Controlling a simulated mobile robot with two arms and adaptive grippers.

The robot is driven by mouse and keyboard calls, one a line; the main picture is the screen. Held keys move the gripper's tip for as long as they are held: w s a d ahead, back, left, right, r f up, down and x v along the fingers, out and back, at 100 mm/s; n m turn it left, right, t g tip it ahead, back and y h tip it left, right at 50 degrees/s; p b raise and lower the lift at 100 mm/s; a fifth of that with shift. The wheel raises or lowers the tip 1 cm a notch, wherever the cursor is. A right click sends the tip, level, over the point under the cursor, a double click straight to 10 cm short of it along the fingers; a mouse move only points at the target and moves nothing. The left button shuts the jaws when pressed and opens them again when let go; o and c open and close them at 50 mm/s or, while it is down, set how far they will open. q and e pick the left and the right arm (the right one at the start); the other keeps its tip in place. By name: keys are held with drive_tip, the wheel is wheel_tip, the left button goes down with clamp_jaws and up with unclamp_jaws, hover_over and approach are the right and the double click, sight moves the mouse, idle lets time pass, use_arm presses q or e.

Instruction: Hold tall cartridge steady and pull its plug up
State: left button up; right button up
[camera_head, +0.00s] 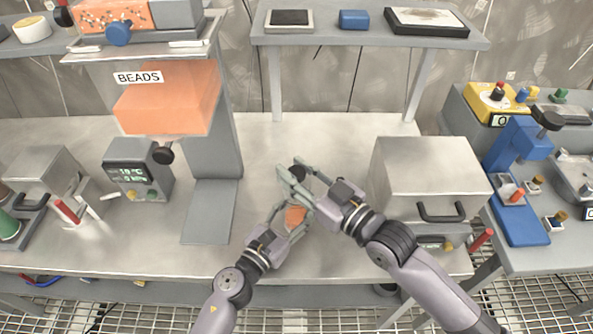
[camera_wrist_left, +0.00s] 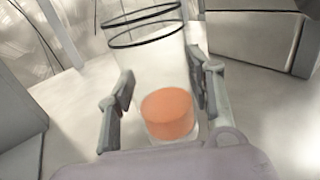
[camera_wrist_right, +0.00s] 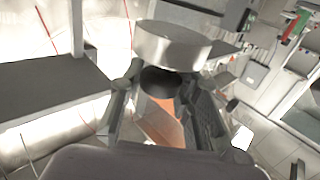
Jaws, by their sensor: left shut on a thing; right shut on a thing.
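The tall cartridge is a clear cylinder with orange fill (camera_head: 295,214) low inside, near the bench middle. In the left wrist view the cartridge (camera_wrist_left: 152,70) stands between my left fingers, with two black rings near its top. My left gripper (camera_head: 283,228) is shut on it low down. My right gripper (camera_head: 296,178) is above, shut on the dark knob (camera_wrist_right: 160,80) of the plug. A pale metal disc (camera_wrist_right: 172,45) adjoins the knob in the right wrist view. My fingers hide much of the cartridge; I cannot tell how far the plug sits in it.
A steel box (camera_head: 425,175) with a black handle stands close right of my right gripper. The orange BEADS hopper (camera_head: 168,100) and its grey column (camera_head: 215,150) stand to the left. A small display unit (camera_head: 137,170) is farther left. Bench between column and cartridge is clear.

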clamp_jaws()
drive_tip(key=shift+r, duration=0.75)
drive_tip(key=o, duration=1)
unclamp_jaws()
drive_tip(key=shift+f, duration=0.1)
drive_tip(key=v, duration=1.2)
